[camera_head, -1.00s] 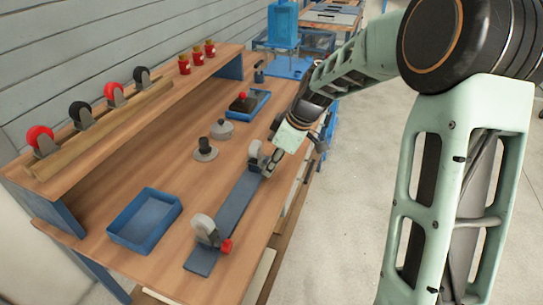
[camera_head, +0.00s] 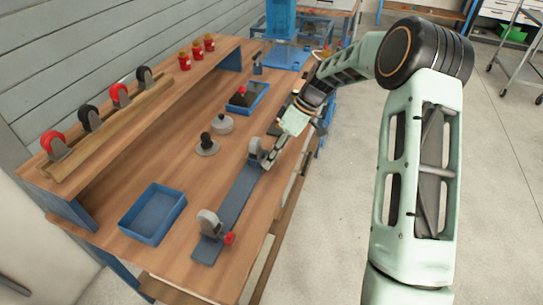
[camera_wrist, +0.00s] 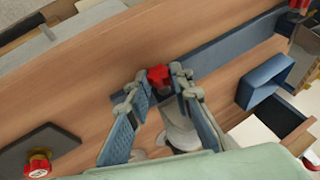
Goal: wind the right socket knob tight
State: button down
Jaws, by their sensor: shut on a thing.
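A blue-grey bar (camera_head: 232,210) lies along the table's front edge with a socket at each end. The far socket (camera_head: 255,149) is grey and upright. My gripper (camera_head: 268,164) is at its front side. In the wrist view my gripper (camera_wrist: 158,80) has its two fingers on either side of a red star-shaped knob (camera_wrist: 158,73), shut on it. The fingers hide the knob's sides. In the head view this knob is hidden by my gripper. The near socket (camera_head: 209,222) holds a pale wheel and has its own red knob (camera_head: 229,238).
A blue tray (camera_head: 153,213) stands at the near left. A grey disc with a black knob (camera_head: 206,146) and a grey round piece (camera_head: 222,124) stand mid-table. A second blue tray (camera_head: 256,106) is farther back. The shelf (camera_head: 130,115) holds red and black wheels.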

jog(key=c, duration=1.7)
grip_release()
jog(key=shift+r, duration=0.1)
jog(key=v, duration=1.2)
